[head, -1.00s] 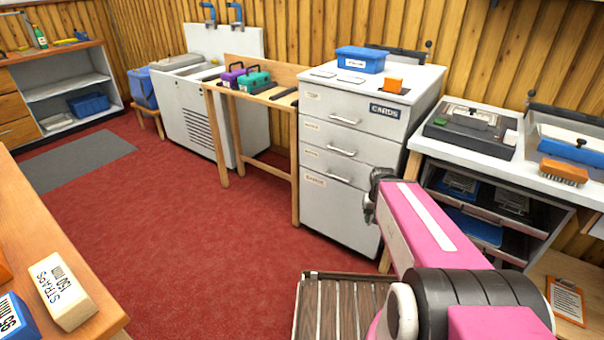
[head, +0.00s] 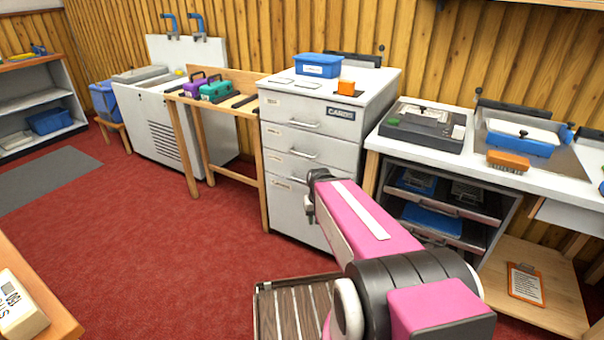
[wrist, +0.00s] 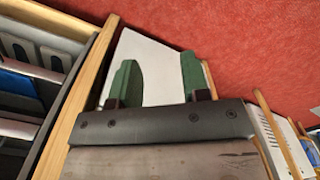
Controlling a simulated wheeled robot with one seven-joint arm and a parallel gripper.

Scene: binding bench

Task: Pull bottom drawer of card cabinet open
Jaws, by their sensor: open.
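The card cabinet (head: 325,110) is a white-grey cabinet with stacked drawers and a "CARDS" plate, right of centre in the head view. All its drawers look shut. The bottom drawer (head: 286,208) is the tall lowest front, partly covered by my pink arm; I cannot make out its handle. In the wrist view my gripper (wrist: 160,75) shows two green fingers, spread apart with nothing held between them. A pale surface, seemingly the cabinet (wrist: 155,62), shows behind and between the fingers; the distance to it is unclear.
A blue bin (head: 318,65) and an orange block (head: 346,87) are on the cabinet top. A wooden table (head: 190,104) stands left, a white bench (head: 470,150) with shelves right. Red carpet (head: 150,230) is open in front-left. A workbench corner (head: 45,318) is at lower left.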

